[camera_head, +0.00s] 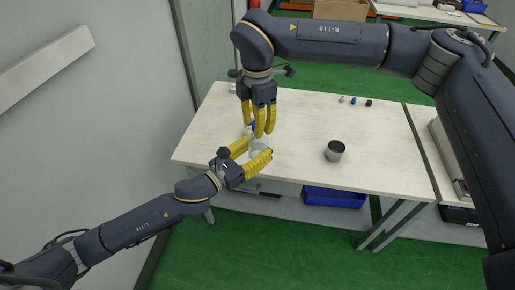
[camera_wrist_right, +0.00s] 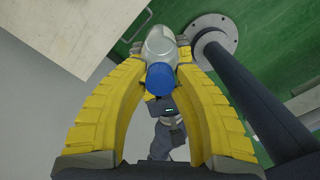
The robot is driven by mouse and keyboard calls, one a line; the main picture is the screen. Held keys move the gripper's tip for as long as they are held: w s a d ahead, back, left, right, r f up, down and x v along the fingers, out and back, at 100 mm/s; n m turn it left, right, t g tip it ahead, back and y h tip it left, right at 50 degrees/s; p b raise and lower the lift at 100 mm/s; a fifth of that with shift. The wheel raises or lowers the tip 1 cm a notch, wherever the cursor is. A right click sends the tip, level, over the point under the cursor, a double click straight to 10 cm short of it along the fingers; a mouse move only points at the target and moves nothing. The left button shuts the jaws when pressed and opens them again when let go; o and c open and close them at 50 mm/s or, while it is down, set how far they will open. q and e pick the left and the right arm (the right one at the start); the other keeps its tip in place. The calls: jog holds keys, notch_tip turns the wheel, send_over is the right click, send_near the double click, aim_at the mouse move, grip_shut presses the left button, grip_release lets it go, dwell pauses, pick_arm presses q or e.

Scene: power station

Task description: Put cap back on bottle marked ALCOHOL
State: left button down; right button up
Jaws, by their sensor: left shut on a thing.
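A pale, clear-looking bottle (camera_head: 258,147) is held upright low over or on the table's left front by my left gripper (camera_head: 257,158), whose yellow fingers are shut around it. It also shows in the right wrist view (camera_wrist_right: 160,43). A blue cap (camera_wrist_right: 159,77) lies between the yellow fingers of my right gripper (camera_wrist_right: 164,66), in line with the bottle's neck. My right gripper (camera_head: 264,133) points down right above the bottle. Whether its fingers press on the cap, and whether the cap touches the neck, I cannot tell. The label is not readable.
A metal cup (camera_head: 335,152) stands on the white table (camera_head: 300,165), right of the grippers. Several small caps, one blue (camera_head: 353,100), lie near the back edge. A blue bin (camera_head: 335,197) is below the table. A wall is close on the left. The table's middle is clear.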

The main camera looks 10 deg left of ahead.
jog(key=shift+o, duration=1)
notch_tip(320, 180, up, 12)
jog(key=shift+f, duration=0.1)
